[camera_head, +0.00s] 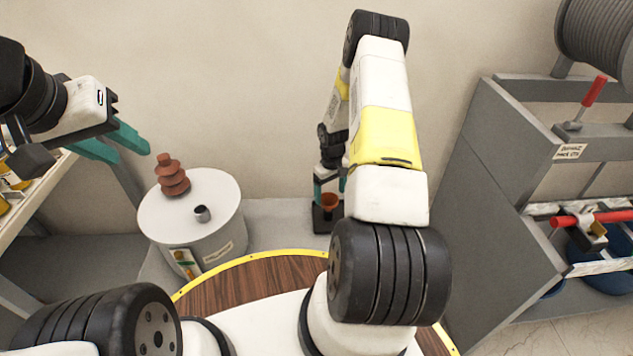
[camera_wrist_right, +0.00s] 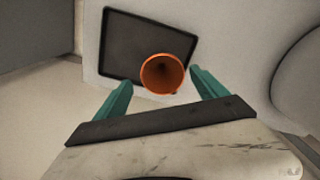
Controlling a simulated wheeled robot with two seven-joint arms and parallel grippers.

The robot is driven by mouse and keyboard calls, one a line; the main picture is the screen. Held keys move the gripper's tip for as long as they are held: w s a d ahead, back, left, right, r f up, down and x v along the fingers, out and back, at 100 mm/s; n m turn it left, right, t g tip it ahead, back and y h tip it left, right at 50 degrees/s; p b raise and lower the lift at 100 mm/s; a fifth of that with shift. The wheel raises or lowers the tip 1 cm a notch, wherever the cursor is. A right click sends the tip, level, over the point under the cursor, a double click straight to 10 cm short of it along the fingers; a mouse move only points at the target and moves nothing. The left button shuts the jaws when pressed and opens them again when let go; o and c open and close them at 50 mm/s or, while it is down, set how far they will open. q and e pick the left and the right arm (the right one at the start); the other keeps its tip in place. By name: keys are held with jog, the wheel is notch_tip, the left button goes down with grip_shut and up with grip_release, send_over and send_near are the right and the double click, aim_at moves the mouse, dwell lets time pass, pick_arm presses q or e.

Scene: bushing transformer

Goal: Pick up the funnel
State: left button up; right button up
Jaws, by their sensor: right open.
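The orange funnel (camera_head: 329,201) is by the wall, partly hidden by my right arm in the head view. In the right wrist view the funnel (camera_wrist_right: 163,74) shows its round mouth towards the camera, over a dark rectangular tray or base (camera_wrist_right: 120,45). My right gripper (camera_wrist_right: 160,81) is open, with its teal fingertips on either side of the funnel's rim in the picture. I see a gap at each side and cannot tell the exact depth. In the head view the right gripper (camera_head: 329,187) is at the funnel. My left gripper (camera_head: 134,154) is open and empty at the left.
A grey rack (camera_head: 450,190) with a cable reel (camera_head: 600,28) and red-handled tools stands at the right. A shelf (camera_head: 30,200) is at the left.

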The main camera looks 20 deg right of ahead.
aim_at(329, 208)
notch_tip(329, 208, down, 7)
jog(key=shift+s+a+r, duration=0.1)
jog(key=shift+a, duration=0.05)
jog(key=c, duration=1.4)
